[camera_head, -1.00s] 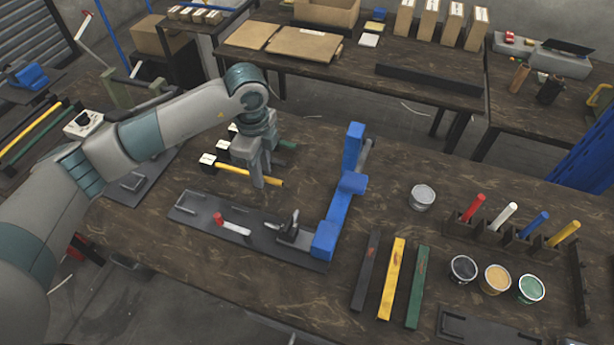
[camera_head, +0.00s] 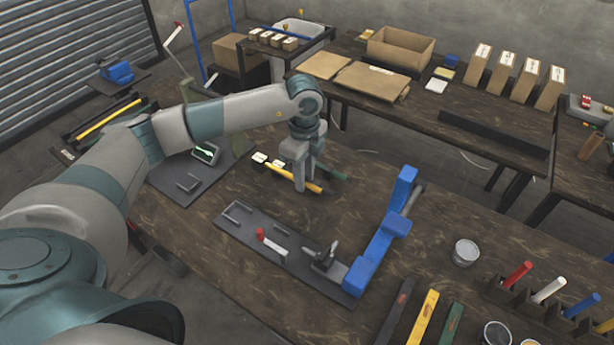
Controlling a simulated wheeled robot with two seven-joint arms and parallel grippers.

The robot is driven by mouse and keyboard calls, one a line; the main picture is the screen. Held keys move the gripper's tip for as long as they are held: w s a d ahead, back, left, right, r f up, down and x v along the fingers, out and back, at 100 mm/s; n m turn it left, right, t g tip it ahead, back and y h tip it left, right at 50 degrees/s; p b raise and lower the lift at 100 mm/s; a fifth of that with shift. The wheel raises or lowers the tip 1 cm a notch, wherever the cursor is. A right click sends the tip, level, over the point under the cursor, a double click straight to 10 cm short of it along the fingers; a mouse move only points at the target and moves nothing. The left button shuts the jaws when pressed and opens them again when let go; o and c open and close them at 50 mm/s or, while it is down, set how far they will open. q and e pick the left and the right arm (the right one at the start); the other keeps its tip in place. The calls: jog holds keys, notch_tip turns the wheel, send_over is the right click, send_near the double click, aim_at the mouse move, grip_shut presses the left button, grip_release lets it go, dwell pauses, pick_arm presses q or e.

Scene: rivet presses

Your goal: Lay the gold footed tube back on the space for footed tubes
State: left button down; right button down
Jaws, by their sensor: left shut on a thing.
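The gold footed tube (camera_head: 314,187) lies at the table's middle, its yellow length showing on both sides of my left gripper's fingers. My left gripper (camera_head: 301,188) points down from above and is shut on the tube. The fingers hide part of it. A green tube (camera_head: 333,173) lies just behind it, partly hidden by the gripper. Pale foot ends (camera_head: 259,157) show to the left of the fingers. I cannot tell whether the gold tube touches the table. My right gripper is out of view.
A dark plate (camera_head: 236,228) with a red-tipped part (camera_head: 261,235) and a black clamp lies in front. A blue press frame (camera_head: 381,240) stands to the right. A grey can (camera_head: 466,252) and yellow and green bars (camera_head: 423,316) lie farther right. Bare table lies between gripper and press.

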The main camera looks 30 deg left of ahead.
pick_arm(q)
jog(key=shift+f, duration=0.1)
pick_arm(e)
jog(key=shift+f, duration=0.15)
